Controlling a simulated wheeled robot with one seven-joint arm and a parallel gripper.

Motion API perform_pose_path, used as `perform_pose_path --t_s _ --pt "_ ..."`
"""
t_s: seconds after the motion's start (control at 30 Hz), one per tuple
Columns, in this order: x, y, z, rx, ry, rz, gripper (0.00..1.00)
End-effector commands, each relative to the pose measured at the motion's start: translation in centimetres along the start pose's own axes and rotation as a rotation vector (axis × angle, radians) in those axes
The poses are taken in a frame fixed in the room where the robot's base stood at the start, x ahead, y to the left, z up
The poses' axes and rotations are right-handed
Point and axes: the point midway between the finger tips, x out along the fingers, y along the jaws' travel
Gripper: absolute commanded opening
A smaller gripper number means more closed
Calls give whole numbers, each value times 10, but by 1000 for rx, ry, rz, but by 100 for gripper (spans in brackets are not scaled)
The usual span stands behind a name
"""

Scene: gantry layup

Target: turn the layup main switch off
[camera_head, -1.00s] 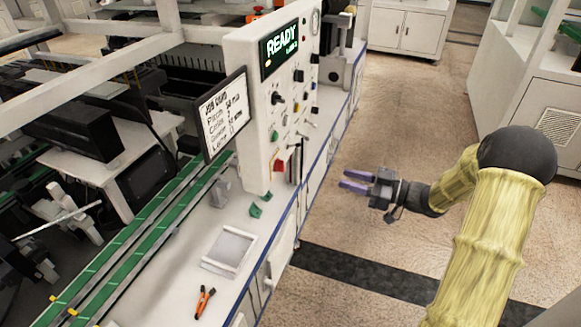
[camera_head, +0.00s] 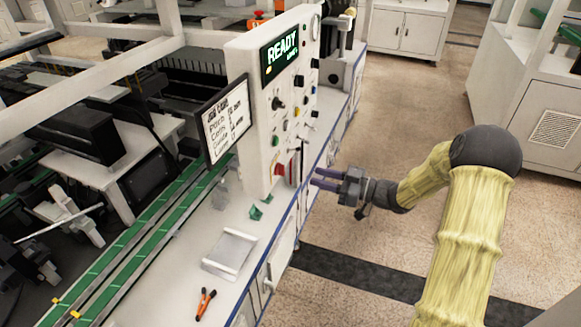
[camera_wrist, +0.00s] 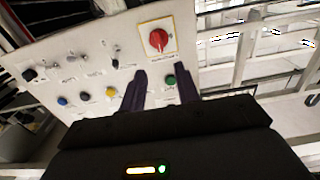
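The main switch (camera_wrist: 158,40) is a red rotary knob on a yellow square plate in the wrist view, near one edge of the light panel face. In the head view the red switch (camera_head: 279,169) is low on the white control panel (camera_head: 245,110). My gripper (camera_head: 318,179) is left of the wrist, in front of the panel's lower part and apart from the switch. In the wrist view my gripper (camera_wrist: 161,78) has its two dark fingers spread with nothing between them. The red knob lies beyond the fingertips. The lettering around the knob is too small to read.
A green button (camera_wrist: 170,81) shows by one finger. Other knobs, toggles and coloured buttons fill the panel. A job card (camera_head: 226,118) stands beside it. Orange-handled pliers (camera_head: 205,303) and a shallow tray (camera_head: 229,252) lie on the bench. The floor to the right is open.

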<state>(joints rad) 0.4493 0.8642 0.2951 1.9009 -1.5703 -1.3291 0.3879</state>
Motion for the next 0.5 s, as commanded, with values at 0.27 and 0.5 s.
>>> perform_pose_path --t_s 0.27,0.5 --pt "51 -1 -2 0 2 -3 32" --pt "86 0 -1 0 0 -1 32"
